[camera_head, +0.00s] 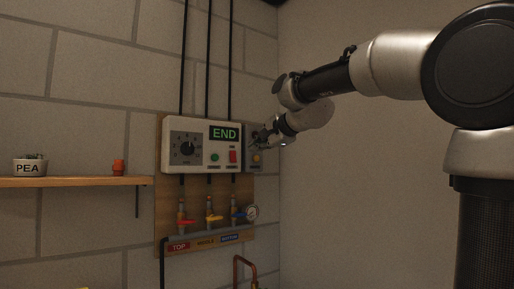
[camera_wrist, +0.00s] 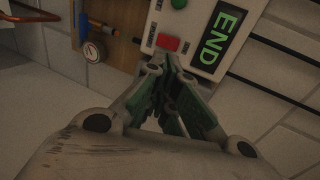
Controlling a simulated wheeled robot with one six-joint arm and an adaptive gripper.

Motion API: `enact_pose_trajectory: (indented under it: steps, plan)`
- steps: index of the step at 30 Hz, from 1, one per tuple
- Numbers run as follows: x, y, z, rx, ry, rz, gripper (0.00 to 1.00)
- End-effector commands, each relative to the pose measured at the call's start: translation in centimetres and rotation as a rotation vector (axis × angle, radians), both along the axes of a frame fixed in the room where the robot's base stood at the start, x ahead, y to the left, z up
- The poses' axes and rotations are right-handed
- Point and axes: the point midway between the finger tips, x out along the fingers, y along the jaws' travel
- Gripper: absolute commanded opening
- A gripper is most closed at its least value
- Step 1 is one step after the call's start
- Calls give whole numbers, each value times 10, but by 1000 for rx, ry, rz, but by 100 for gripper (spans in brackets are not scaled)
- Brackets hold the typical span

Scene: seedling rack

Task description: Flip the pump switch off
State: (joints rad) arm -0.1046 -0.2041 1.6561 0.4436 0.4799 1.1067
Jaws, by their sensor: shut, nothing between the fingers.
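The white control box (camera_head: 201,134) hangs on a wooden board and shows END on its green display (camera_head: 224,133). A red switch (camera_head: 232,157) sits low on its right side; it also shows in the wrist view (camera_wrist: 167,42), just beyond my fingers. A small grey box with a yellow-orange part (camera_head: 256,158) is fixed to the right of the control box. No label naming the pump is readable, and I cannot tell a switch position. My gripper (camera_head: 257,139) is shut and empty, in front of the grey box, partly covering it. Its closed fingers (camera_wrist: 166,66) fill the middle of the wrist view.
Below are valves with red, yellow and blue handles (camera_head: 213,218) and a round gauge (camera_head: 252,213). Black cables run above the box. The right wall is bare.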

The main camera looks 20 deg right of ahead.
Motion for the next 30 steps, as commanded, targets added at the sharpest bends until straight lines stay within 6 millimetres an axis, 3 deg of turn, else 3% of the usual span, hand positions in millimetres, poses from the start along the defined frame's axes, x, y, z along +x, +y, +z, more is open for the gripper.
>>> enact_pose_trajectory:
  steps: [9, 15, 21, 30]
  plan:
    - [63, 21, -22, -1, 2, 1, 0]
    - [90, 29, -31, 0, 1, 0, 0]
    - [100, 32, -34, 0, -1, 0, 0]
    - [101, 33, -34, 0, -1, 0, 0]
